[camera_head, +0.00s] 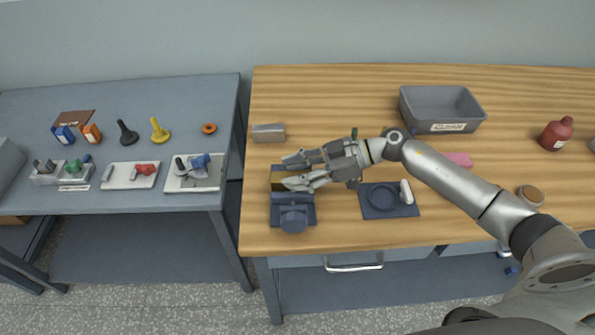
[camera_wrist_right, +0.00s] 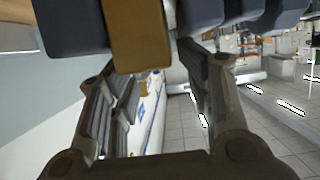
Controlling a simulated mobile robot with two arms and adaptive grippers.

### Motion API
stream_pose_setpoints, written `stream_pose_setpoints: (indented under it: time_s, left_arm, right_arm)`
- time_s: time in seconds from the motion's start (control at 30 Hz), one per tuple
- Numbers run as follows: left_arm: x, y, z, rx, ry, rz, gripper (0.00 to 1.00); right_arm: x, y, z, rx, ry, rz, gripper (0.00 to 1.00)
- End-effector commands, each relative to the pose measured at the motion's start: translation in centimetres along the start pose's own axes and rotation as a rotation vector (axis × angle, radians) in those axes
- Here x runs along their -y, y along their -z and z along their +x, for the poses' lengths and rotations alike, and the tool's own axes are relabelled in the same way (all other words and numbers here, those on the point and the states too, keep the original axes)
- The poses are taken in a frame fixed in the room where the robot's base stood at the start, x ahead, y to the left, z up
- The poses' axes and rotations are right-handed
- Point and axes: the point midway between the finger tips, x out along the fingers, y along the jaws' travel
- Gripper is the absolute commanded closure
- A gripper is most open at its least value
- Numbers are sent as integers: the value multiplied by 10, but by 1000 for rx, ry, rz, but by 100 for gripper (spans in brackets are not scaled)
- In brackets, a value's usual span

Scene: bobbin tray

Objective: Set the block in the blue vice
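The dark blue vice (camera_head: 293,215) stands near the front left of the wooden table. A tan-brown block (camera_head: 278,184) sits between its jaws. In the right wrist view, the block (camera_wrist_right: 138,38) shows at the top, with dark blue jaw parts (camera_wrist_right: 75,28) on both sides. I cannot tell whether the jaws touch it. My right gripper (camera_head: 291,172) is level with the vice, coming from the right, with its fingers spread apart. In the wrist view, the gap between the fingers (camera_wrist_right: 160,100) is empty. My left gripper is not in view.
A grey metal piece (camera_head: 268,133) lies behind the vice. A dark blue plate with a round recess (camera_head: 378,203) lies to its right. A grey bin (camera_head: 440,108), red bottle (camera_head: 557,134) and pink cloth (camera_head: 459,160) are farther right. A blue-grey side table (camera_head: 110,195) holds several small items.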

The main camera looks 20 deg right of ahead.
Motion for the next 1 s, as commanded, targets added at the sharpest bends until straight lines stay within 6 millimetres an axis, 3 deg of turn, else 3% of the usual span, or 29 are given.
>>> stream_pose_setpoints:
  time_s: [0.03,0.53,1.0]
  left_arm:
    - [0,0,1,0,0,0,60]
    - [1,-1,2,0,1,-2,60]
    - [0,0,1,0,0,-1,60]
  right_arm:
    - [5,-14,2,23,11,11,45]
    - [6,-20,-6,35,11,20,45]
    - [5,-5,-94,17,4,3,45]
